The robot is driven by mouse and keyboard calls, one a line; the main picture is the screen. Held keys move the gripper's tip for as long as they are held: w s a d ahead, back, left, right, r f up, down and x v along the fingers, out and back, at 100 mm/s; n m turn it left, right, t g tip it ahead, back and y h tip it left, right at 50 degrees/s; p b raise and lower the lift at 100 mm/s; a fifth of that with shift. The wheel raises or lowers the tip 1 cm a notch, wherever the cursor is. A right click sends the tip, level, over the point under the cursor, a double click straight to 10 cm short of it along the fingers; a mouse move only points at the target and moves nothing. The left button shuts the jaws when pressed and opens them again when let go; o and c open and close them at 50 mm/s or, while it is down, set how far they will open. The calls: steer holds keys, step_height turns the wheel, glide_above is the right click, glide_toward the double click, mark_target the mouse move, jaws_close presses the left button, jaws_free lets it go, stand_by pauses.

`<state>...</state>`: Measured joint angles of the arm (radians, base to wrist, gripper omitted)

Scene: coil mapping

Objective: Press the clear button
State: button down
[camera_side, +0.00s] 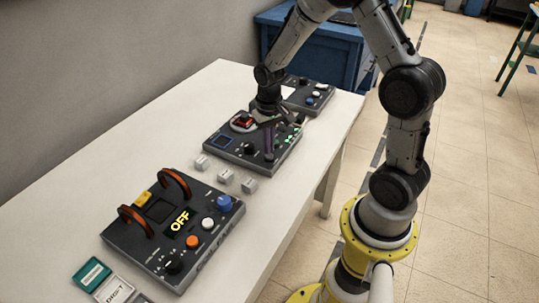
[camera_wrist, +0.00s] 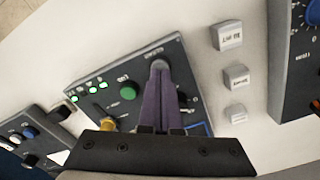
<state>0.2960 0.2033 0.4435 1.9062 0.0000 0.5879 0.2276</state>
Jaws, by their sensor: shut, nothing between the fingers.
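The middle control panel (camera_side: 222,159) lies on the white table and also shows in the wrist view (camera_wrist: 88,77). My gripper (camera_side: 269,150) is shut and empty, its purple fingers pointing down at the panel's near edge. In the wrist view my gripper (camera_wrist: 161,70) reaches to the panel edge, beside small white lettering that looks like "CLEAR". A small grey round part shows at the fingertips. The fingers largely hide what lies under them, and I cannot tell whether they touch it. A green knob (camera_wrist: 129,90) sits to the left of the fingers.
Several small white labelled blocks (camera_side: 226,176) lie beside the panel. A larger panel with an "OFF" display (camera_side: 180,219) and orange-rimmed rings stands nearer the camera. Another panel (camera_side: 318,88) lies beyond my gripper. Green lights (camera_wrist: 103,86) and a yellow lever (camera_wrist: 105,119) are on the middle panel.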

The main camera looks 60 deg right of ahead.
steer(key=shift+f, duration=0.3)
steer(key=shift+f, duration=0.45)
stand_by(0.4)
steer(key=shift+r, duration=3.25)
